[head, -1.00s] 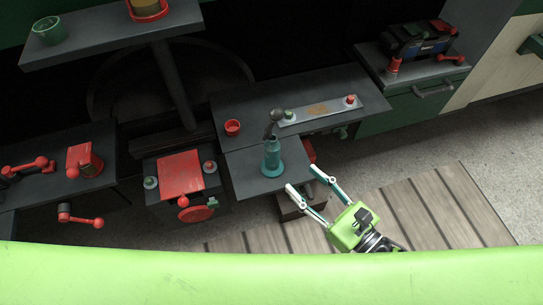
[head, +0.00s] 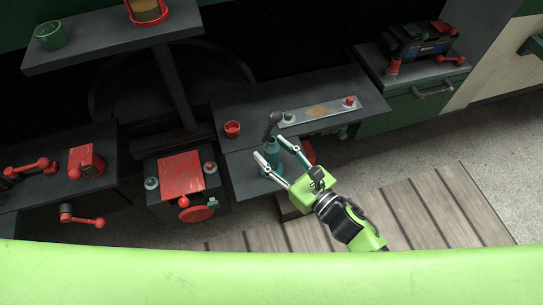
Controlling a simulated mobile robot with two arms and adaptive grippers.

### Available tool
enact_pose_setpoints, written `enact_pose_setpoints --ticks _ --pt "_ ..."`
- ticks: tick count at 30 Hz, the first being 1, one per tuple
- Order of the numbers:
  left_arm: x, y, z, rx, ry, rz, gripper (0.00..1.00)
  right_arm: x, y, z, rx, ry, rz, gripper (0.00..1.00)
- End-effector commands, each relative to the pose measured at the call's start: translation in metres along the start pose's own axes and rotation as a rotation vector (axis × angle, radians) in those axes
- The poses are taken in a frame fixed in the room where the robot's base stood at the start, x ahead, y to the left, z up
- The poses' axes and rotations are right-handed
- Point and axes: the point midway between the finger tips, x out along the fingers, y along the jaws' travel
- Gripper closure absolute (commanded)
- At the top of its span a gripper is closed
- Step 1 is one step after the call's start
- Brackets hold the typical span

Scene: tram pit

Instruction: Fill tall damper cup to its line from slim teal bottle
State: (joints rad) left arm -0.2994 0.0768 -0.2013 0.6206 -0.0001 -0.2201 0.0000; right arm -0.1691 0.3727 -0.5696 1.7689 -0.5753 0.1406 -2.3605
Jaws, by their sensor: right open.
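The teal bottle (head: 269,158) stands upright on the lower grey shelf in the middle, with a dark grey piece at its top. My right gripper (head: 271,147) is open, with one finger on each side of the bottle; I cannot tell whether they touch it. Part of the bottle is hidden by the fingers. I cannot tell for sure which vessel is the tall damper cup. A green cup (head: 51,36) stands on the upper left shelf, and a red-framed vessel with amber contents (head: 146,11) stands at that shelf's right end. My left gripper is not in view.
A small red cup (head: 232,129) and a metal plate with knobs (head: 318,112) are on the shelf behind the bottle. A red-topped box (head: 181,175) stands to the left. A dark toolbox (head: 419,43) is on the green cabinet. Wooden slats (head: 440,210) cover floor at right.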

Motion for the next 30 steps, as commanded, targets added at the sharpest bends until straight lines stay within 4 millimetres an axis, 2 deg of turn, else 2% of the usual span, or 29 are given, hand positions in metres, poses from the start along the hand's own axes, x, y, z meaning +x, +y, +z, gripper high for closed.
enact_pose_setpoints --ticks 3,10,11,15,16,26,30 --pt "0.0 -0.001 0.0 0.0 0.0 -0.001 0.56 0.009 0.0 0.0 -0.001 0.0 0.001 0.55" --pt "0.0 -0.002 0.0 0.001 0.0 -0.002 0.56 0.01 0.0 0.0 0.0 0.001 0.0 0.55" --pt "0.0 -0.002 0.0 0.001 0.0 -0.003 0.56 0.01 0.0 0.0 0.0 0.001 0.0 0.6" --pt "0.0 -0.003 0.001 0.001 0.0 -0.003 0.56 0.01 0.0 0.0 0.0 0.001 0.0 0.96" --pt "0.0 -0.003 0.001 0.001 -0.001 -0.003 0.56 0.01 0.0 0.0 0.0 0.001 0.0 1.0" --pt "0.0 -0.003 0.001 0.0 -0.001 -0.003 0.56 0.01 0.0 0.002 -0.001 -0.002 0.001 1.0" --pt "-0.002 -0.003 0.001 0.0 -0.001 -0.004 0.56 0.009 0.0 0.011 -0.003 -0.002 0.002 1.0"
